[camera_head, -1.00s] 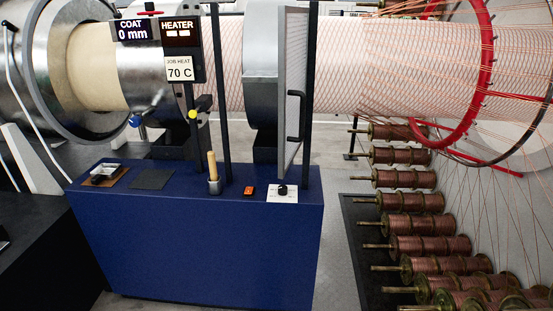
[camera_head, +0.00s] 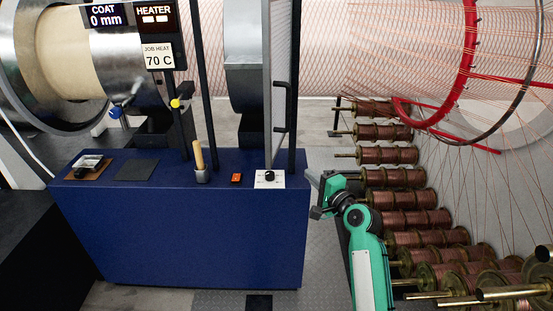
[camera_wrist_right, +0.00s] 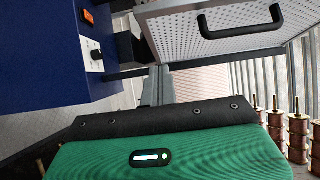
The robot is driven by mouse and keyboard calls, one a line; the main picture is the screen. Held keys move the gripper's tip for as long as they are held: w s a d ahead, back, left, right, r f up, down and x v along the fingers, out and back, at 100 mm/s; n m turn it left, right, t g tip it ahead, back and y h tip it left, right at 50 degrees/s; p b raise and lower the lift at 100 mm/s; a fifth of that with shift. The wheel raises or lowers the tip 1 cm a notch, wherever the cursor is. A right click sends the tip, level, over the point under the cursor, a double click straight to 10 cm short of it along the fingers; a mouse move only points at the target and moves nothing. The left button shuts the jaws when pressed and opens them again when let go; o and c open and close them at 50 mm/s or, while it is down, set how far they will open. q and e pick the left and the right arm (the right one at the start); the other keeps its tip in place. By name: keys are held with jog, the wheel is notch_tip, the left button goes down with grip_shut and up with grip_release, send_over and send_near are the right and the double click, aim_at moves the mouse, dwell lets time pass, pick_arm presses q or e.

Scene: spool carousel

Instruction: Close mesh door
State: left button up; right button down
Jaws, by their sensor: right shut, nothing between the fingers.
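The mesh door (camera_head: 281,62) stands nearly edge-on in the head view, beside the right dark post above the blue cabinet. The space between the two posts is uncovered, so the door stands open. Its black handle (camera_head: 290,110) is on the right side. In the right wrist view the perforated door panel (camera_wrist_right: 222,38) fills the upper right, with the handle (camera_wrist_right: 240,22) across it. My right gripper (camera_head: 316,196) is shut and empty, low at the cabinet's right edge, below the handle and apart from it. My left gripper is not in view.
The blue cabinet (camera_head: 200,235) carries a wooden-handled tool (camera_head: 199,157), an orange switch (camera_head: 236,178) and a black knob on a white plate (camera_head: 269,179). Copper spools (camera_head: 395,200) line the right, close to my arm. A red ring (camera_head: 468,60) hangs above them.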

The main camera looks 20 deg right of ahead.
jog(key=p, duration=0.3)
send_near(274, 154)
jog(key=w+d, duration=0.2)
jog(key=w, duration=0.2)
jog(key=a, duration=0.1)
jog(key=w+a+p, duration=0.1)
jog(key=a, duration=0.1)
jog(key=shift+w+r, duration=0.1)
jog(key=shift+w, duration=0.1)
jog(key=shift+w+a, duration=0.15)
jog(key=shift+a, duration=0.1)
